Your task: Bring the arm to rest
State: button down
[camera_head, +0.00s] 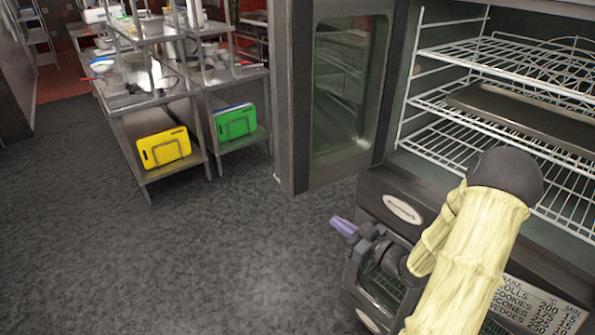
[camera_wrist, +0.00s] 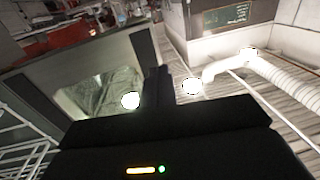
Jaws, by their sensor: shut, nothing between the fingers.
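My arm, in a cream ribbed cover, reaches up from the lower right in the head view and bends at a dark rounded joint in front of the open oven (camera_head: 403,209). My gripper (camera_head: 343,227) extends to the left from behind the covered arm, low in front of the oven. Its pale purple tip is over the floor side. In the wrist view my gripper (camera_wrist: 158,72) shows as dark fingers together, with nothing held. The arm hides part of the oven front and the lower compartment.
The oven door (camera_head: 338,95) stands open, left of the wire racks (camera_head: 450,140); a dark tray (camera_head: 525,115) lies on one rack. Steel shelving (camera_head: 150,105) with a yellow board (camera_head: 164,148) and a green board (camera_head: 236,122) stands at the back left. The grey floor (camera_head: 200,260) is clear.

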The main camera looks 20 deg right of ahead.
jog(key=w+a+f+g+h, duration=0.2)
jog(key=a+f+g+h, duration=0.1)
jog(key=a+g+h, duration=0.15)
jog(key=s+a+r+m+g+h, duration=0.2)
jog(key=s+a+g, duration=0.2)
jog(key=s, duration=0.4)
jog(key=s+a+r+m+g+h, duration=0.2)
jog(key=s+a+m+g, duration=0.1)
jog(key=s+a, duration=0.3)
jog(key=shift+s+m+g, duration=0.3)
jog(key=shift+s+g, duration=0.55)
jog(key=shift+s, duration=0.2)
